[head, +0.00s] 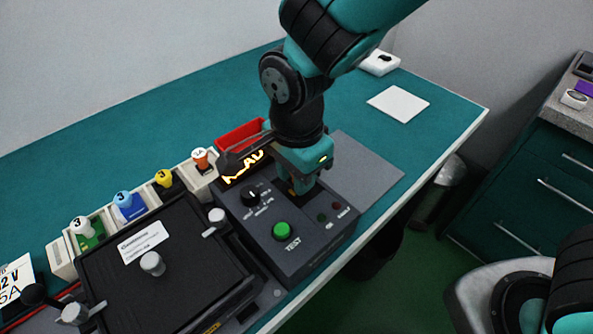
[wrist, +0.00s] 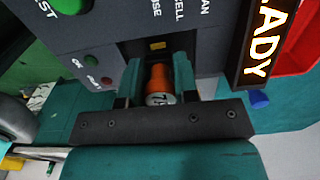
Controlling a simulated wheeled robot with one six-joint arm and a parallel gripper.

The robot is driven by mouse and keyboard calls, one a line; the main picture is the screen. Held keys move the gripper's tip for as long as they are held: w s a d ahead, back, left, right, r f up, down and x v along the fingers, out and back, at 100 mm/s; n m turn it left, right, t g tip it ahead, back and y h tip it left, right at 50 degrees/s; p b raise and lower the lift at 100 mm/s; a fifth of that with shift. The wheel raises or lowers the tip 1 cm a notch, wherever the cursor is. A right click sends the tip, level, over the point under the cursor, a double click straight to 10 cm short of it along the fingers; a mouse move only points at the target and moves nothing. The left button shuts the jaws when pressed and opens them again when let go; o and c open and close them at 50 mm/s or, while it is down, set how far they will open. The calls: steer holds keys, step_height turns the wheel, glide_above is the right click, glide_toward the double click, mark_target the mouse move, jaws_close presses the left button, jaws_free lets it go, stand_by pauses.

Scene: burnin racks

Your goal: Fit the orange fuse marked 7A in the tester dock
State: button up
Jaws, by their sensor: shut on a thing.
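My gripper (wrist: 160,82) is shut on the orange fuse (wrist: 159,76), whose white end (wrist: 160,99) carries a partly readable mark that looks like a 7. In the wrist view the fuse lies between the two teal fingers, in front of the dark tester dock (wrist: 139,48), which has a small yellow patch inside. I cannot tell whether the fuse is seated in it. In the head view my gripper (head: 303,180) is down over the back right of the tester (head: 320,222), and hides the fuse and most of the dock.
The tester has a green TEST button (head: 282,230), a black knob (head: 251,195) and a lit display (head: 243,167). Left of it are a black lidded box (head: 190,270) and a row of holders with another orange-bodied fuse (head: 201,158). A red bin (head: 240,134) stands behind; a grey mat (head: 368,172) lies right.

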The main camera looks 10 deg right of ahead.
steer(key=shift+f, duration=0.5)
stand_by(1.4)
steer(key=o, duration=1)
steer(key=shift+r+p, duration=2.35)
steer(key=shift+r, duration=0.15)
step_height(320, 180, up, 4)
steer(key=p, duration=0.4)
